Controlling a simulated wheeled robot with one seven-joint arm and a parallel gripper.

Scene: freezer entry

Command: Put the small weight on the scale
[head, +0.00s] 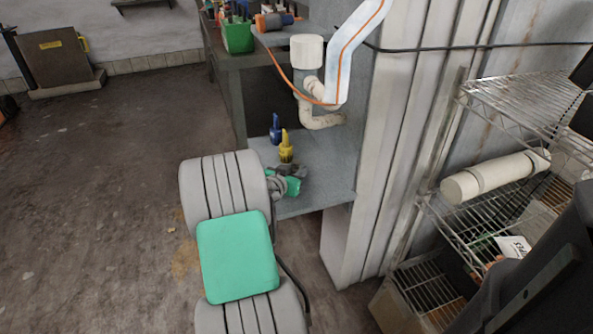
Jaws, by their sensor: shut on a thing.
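My gripper (290,172) is small and dark in the head view, low over the grey shelf (327,160) beside the white wall panels. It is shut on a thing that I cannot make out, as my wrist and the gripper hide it. A small yellow object (286,150) shows just beyond the gripper; I cannot tell whether they touch. A blue object (275,128) stands upright behind it on the shelf. I cannot tell for sure which thing is the small weight, and I cannot clearly make out a scale.
A workbench (232,70) with a green bin (237,36) is beyond. A wire rack (520,105) fills the right side. The floor at left is open.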

